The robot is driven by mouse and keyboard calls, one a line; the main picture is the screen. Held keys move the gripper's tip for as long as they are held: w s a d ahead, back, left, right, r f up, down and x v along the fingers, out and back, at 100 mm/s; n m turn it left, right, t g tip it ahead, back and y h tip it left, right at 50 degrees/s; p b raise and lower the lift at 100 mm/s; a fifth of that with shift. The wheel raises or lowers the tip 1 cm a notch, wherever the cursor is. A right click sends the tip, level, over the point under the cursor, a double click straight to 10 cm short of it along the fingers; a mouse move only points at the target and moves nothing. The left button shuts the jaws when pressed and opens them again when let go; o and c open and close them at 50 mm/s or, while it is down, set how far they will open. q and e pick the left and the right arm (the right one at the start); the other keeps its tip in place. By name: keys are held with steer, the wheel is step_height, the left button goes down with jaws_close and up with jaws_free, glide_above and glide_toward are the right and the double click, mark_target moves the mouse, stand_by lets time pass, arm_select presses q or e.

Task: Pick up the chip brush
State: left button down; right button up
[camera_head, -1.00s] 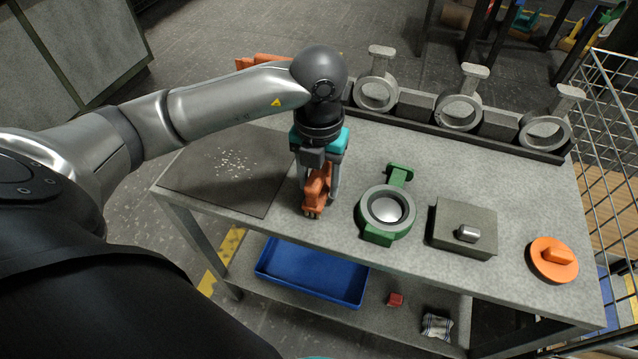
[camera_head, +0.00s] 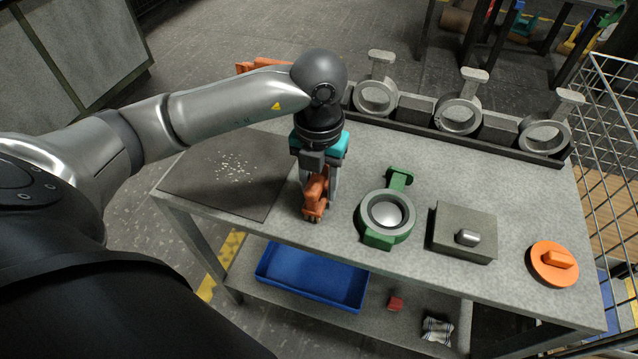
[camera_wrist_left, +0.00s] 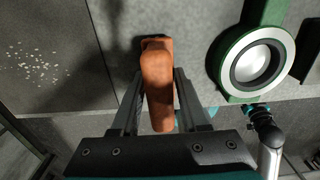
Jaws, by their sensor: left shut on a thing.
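The chip brush (camera_head: 317,191) is an orange-brown block-like piece at the front edge of the table, right of the dark mat. My left gripper (camera_head: 320,200) points down over it, shut with one finger on each side. In the left wrist view the brush (camera_wrist_left: 157,88) lies between the two fingers of the left gripper (camera_wrist_left: 158,76). The fingers hide part of it, and I cannot tell whether it touches the table. What looks like my right gripper (camera_wrist_left: 257,115) shows small and dark at the lower right of the left wrist view; its jaws are unclear.
A green ring casting (camera_head: 387,215) stands close right of the left gripper. Farther right are a grey block with a knob (camera_head: 464,231) and an orange disc (camera_head: 554,264). Several grey castings stand in a rack (camera_head: 455,137) behind. A blue tray (camera_head: 312,276) sits on the lower shelf.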

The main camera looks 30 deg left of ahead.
arm_select(q)
steer(key=shift+r, duration=0.25)
step_height(320, 180, up, 9)
steer(key=p, duration=0.3)
step_height(320, 180, up, 10)
steer(key=p, duration=0.4)
steer(key=shift+r, duration=0.2)
arm_select(e)
steer(key=s+d+f, duration=0.5)
steer(key=s+d, duration=0.1)
steer(key=s, duration=0.4)
steer(key=shift+s+h, duration=0.25)
steer(key=shift+h, duration=0.05)
steer(key=shift+d, duration=0.1)
